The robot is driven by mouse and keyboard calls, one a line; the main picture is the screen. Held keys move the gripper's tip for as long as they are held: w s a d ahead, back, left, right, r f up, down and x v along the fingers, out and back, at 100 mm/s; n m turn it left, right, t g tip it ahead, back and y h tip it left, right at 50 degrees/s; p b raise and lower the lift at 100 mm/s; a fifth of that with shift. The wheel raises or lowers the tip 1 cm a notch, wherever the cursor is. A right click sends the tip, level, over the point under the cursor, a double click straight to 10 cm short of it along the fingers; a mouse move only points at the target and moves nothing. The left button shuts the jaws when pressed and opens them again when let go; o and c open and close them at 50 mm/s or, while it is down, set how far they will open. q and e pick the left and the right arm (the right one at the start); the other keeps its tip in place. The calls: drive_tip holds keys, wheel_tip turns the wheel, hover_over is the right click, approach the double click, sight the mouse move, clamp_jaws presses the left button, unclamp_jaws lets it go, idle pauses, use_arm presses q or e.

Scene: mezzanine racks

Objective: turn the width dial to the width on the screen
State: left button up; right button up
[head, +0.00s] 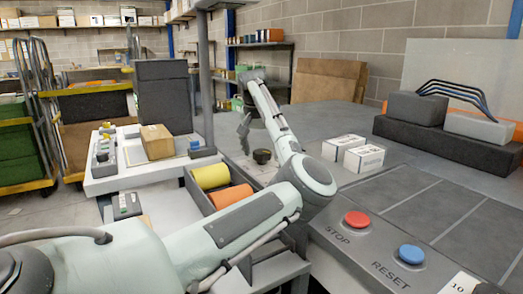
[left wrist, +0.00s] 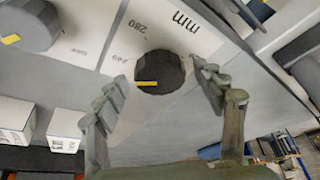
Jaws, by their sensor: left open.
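In the left wrist view a dark round dial (left wrist: 160,72) with a yellow pointer mark sits on a white scale plate (left wrist: 190,35) marked "mm" and "280"; other figures are hard to read. The mark lies toward the dial's lower left. My left gripper (left wrist: 159,77) is open, with one finger on each side of the dial; contact cannot be told. In the head view my left gripper (head: 243,133) hangs over the grey bench close to a dark knob (head: 262,156). I see no readable screen. My right gripper is not in view.
A second dark dial (left wrist: 28,25) with a yellow mark stands left in the wrist view. Two white boxes (head: 343,147) stand on the bench right of my forearm. A red STOP button (head: 357,220) and blue RESET button (head: 411,254) are in front. Yellow and orange rolls (head: 211,176) lie left.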

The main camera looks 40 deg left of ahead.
use_arm(q)
drive_tip(key=c, duration=1.2)
drive_tip(key=shift+o, duration=0.2)
drive_tip(key=shift+d+n+g+y, duration=0.1)
drive_tip(key=shift+n+g+y, duration=0.3)
drive_tip(key=shift+n, duration=1.1)
drive_tip(key=n+g+y, duration=0.1)
drive_tip(key=n, duration=0.3)
drive_tip(key=shift+w+n, duration=0.15)
drive_tip(key=shift+n, duration=0.15)
drive_tip(key=n+g, duration=0.1)
drive_tip(key=n, duration=0.1)
drive_tip(key=n+g, duration=0.1)
drive_tip(key=n, duration=0.1)
drive_tip(key=shift+w+y, duration=0.1)
drive_tip(key=shift+y, duration=0.2)
drive_tip(key=shift+w+n+g, duration=0.1)
drive_tip(key=shift+n+g, duration=0.5)
drive_tip(key=shift+n, duration=1.5)
drive_tip(key=o, duration=1.2)
drive_tip(key=shift+c, duration=0.2)
drive_tip(key=v, duration=0.7)
drive_tip(key=shift+r, duration=0.3)
